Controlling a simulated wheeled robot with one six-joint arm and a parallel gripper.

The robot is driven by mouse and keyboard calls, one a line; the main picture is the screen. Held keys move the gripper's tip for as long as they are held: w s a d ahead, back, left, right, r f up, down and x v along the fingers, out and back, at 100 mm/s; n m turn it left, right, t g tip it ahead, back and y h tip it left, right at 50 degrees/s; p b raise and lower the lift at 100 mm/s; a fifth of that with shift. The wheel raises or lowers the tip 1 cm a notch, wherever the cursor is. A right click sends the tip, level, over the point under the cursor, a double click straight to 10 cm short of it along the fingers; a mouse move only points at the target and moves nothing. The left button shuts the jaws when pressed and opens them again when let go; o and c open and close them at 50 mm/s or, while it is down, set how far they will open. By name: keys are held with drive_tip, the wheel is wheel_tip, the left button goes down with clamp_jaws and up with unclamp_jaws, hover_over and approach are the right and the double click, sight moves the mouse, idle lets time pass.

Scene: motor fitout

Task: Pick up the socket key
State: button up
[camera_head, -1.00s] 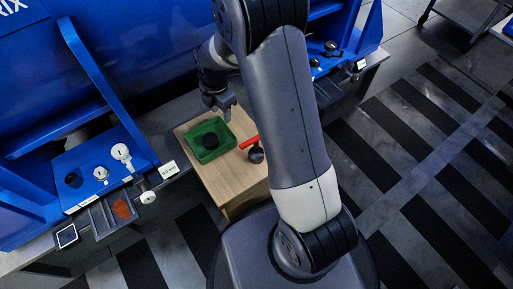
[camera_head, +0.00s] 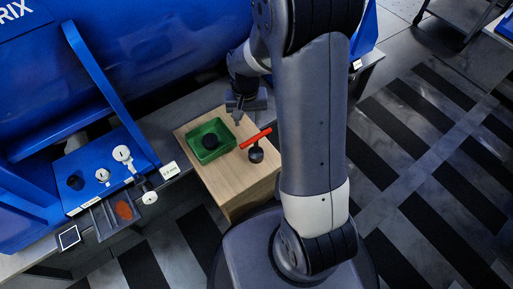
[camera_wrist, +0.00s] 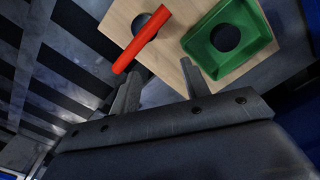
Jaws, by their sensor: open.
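The socket key (camera_head: 256,137) has a red bar handle above a dark round socket end and stands on the wooden block at the right of the green tray. In the wrist view its red handle (camera_wrist: 143,40) lies slanted, beyond the left finger, with part of the dark end showing beside it. My gripper (camera_head: 239,117) is above the far part of the wooden block, behind the key and apart from it. In the wrist view my gripper (camera_wrist: 160,88) has its two fingers spread, with nothing between them.
A green tray (camera_head: 224,131) holding a dark round piece (camera_head: 210,141) sits on the wooden block (camera_head: 232,184). A blue machine (camera_head: 150,50) stands behind, with a blue panel of white knobs (camera_head: 102,174) at left. Striped floor (camera_head: 420,170) is clear at right.

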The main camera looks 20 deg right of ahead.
sight(256, 139)
drive_tip(key=s+m, duration=0.1)
drive_tip(key=m, duration=0.2)
drive_tip(key=s+d+m, duration=0.1)
drive_tip(key=m, duration=0.2)
drive_tip(key=s+d+m, duration=0.1)
drive_tip(key=m, duration=0.2)
drive_tip(key=shift+r, duration=0.3)
drive_tip(key=shift+m, duration=0.3)
wheel_tip(256, 139, down, 11)
drive_tip(key=b, duration=0.4)
drive_tip(key=shift+a+b, duration=0.1)
drive_tip(key=shift+b, duration=0.2)
drive_tip(key=shift+r, duration=0.1)
clamp_jaws()
